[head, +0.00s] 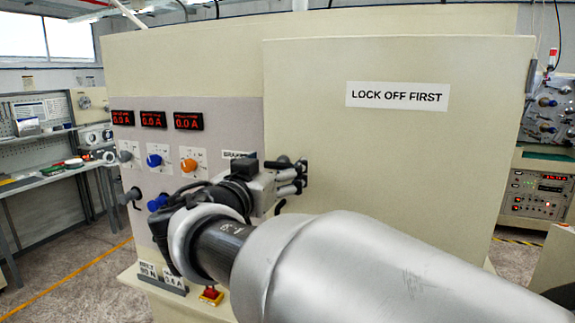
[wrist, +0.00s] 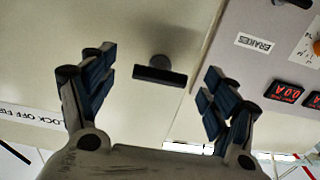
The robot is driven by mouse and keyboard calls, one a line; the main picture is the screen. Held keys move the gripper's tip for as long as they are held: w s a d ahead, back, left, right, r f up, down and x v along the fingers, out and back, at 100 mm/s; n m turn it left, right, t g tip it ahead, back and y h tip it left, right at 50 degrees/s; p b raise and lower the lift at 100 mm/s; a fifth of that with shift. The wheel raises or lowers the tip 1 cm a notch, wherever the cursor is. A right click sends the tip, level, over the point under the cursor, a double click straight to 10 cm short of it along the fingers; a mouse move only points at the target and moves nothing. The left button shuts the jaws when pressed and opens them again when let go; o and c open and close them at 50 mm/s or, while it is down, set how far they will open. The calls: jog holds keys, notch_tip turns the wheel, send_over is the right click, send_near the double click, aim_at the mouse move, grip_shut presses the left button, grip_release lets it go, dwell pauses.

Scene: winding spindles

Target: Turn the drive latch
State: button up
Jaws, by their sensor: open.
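The drive latch (wrist: 160,74) is a dark bar handle on a short round stem, on the cream door near its edge. In the wrist view it lies crosswise between my fingers with clear gaps on both sides. My gripper (wrist: 161,66) is open and empty, its two dark padded fingers spread to either side of the bar. In the head view my gripper (head: 292,178) is up against the left part of the door, and the fingers hide most of the latch. I cannot tell how far the fingertips are from the door.
The cream door (head: 400,180) carries a "LOCK OFF FIRST" sign (head: 397,96). Left of it, a grey panel (head: 225,115) has red displays (head: 153,119), a blue knob (head: 153,160) and an orange knob (head: 188,165). A red button (head: 211,293) sits low down. A workbench (head: 50,170) stands further left.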

jog(key=shift+c, duration=0.3)
jog(key=c, duration=1)
jog(key=shift+c, duration=0.2)
jog(key=shift+n+b, duration=0.3)
jog(key=shift+b, duration=0.05)
jog(key=n+b, duration=0.5)
jog(key=n, duration=0.7)
jog(key=shift+n, duration=0.3)
jog(key=n+p, duration=0.1)
jog(key=n, duration=0.3)
jog(key=shift+n, duration=0.3)
